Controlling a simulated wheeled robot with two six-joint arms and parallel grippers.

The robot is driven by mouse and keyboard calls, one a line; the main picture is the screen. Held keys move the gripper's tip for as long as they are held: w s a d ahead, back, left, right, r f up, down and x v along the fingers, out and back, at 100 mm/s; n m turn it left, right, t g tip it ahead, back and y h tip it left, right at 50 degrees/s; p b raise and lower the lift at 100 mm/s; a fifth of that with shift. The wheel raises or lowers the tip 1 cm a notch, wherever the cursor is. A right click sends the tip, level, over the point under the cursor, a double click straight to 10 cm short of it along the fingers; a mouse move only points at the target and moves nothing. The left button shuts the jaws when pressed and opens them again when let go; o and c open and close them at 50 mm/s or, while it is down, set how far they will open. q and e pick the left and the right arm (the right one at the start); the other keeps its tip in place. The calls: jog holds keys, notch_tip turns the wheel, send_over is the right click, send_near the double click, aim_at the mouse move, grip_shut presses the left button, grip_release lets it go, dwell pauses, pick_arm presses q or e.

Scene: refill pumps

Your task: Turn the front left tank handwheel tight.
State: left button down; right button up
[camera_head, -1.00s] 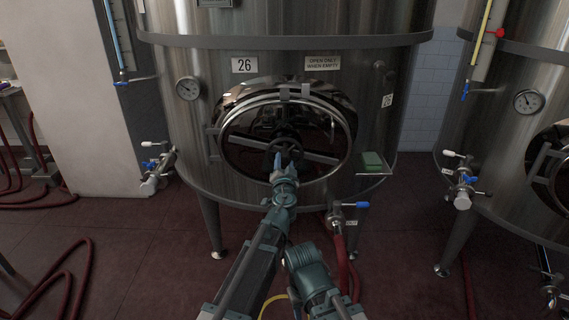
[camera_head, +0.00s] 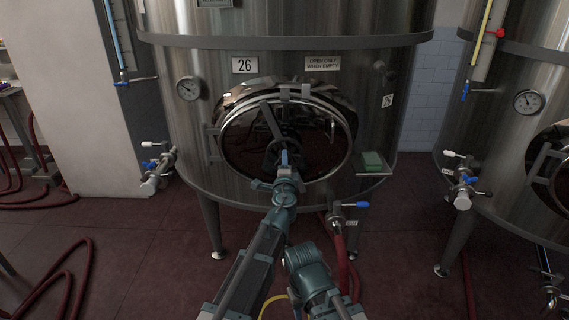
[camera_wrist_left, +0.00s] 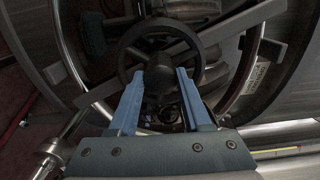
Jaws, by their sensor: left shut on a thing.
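The front tank (camera_head: 300,60), marked 26, has an oval hatch (camera_head: 240,150) in its front. A dark handwheel (camera_head: 287,138) with a crossbar (camera_head: 268,115) sits at the hatch's middle; the bar now slants steeply to the upper left. The wheel's round rim and hub (camera_wrist_left: 159,72) show large in the left wrist view. My left gripper (camera_head: 284,158) is at the wheel, its blue fingers (camera_wrist_left: 157,82) shut on it, either side of the hub area. The gripper hides the lower part of the wheel in the head view. My right gripper does not show.
A valve (camera_head: 155,170) juts out at lower left, another with a red hose (camera_head: 340,245) below. A second tank (camera_head: 500,130) stands right. Hoses lie on the left floor.

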pick_arm(q)
jog(key=shift+m, duration=2.1)
jog(key=shift+c, duration=1.7)
grip_release()
jog(key=shift+d, duration=0.1)
